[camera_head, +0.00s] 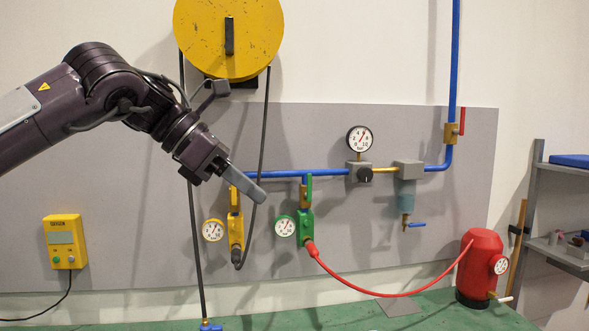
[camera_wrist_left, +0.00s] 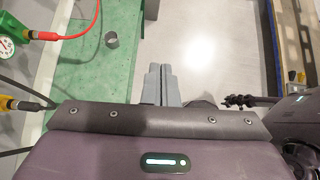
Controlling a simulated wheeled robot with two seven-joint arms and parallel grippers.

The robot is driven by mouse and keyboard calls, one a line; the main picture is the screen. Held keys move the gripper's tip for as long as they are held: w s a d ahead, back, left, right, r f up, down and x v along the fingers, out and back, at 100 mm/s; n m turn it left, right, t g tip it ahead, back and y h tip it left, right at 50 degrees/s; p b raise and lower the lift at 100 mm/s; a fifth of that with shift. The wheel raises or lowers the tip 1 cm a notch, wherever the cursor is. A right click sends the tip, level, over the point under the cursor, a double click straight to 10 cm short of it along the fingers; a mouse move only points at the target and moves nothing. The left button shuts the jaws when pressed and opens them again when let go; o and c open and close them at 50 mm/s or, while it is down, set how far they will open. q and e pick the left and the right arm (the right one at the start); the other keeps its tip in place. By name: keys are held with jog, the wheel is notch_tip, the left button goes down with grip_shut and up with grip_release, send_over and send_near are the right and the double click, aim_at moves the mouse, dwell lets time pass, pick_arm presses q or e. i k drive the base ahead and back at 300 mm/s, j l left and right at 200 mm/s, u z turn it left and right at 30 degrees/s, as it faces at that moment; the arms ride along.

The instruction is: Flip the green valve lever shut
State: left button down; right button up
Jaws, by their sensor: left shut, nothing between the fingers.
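The green valve lever (camera_head: 309,188) stands upright at the top of the green valve body (camera_head: 305,222), below the blue pipe. A round gauge (camera_head: 285,226) sits to its left and a red hose leaves its lower end. My left gripper (camera_head: 261,195) is shut and empty, to the left of the lever and apart from it in the picture. Its closed fingers also show in the left wrist view (camera_wrist_left: 161,85). There the green valve body (camera_wrist_left: 12,20) shows at the upper left edge; I cannot make out the lever. My right gripper is not in view.
A yellow valve (camera_head: 236,225) hangs left of the green one, partly behind my gripper. Black hoses hang from the yellow reel (camera_head: 228,38). The red hose (camera_head: 385,294) runs to a red tank (camera_head: 480,265). A grey shelf (camera_head: 560,170) stands at the right.

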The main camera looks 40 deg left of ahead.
aim_at(308, 195)
jog(key=i+j, duration=0.3)
jog(key=j, duration=0.15)
jog(key=i+j, duration=0.65)
jog(key=j, duration=0.3)
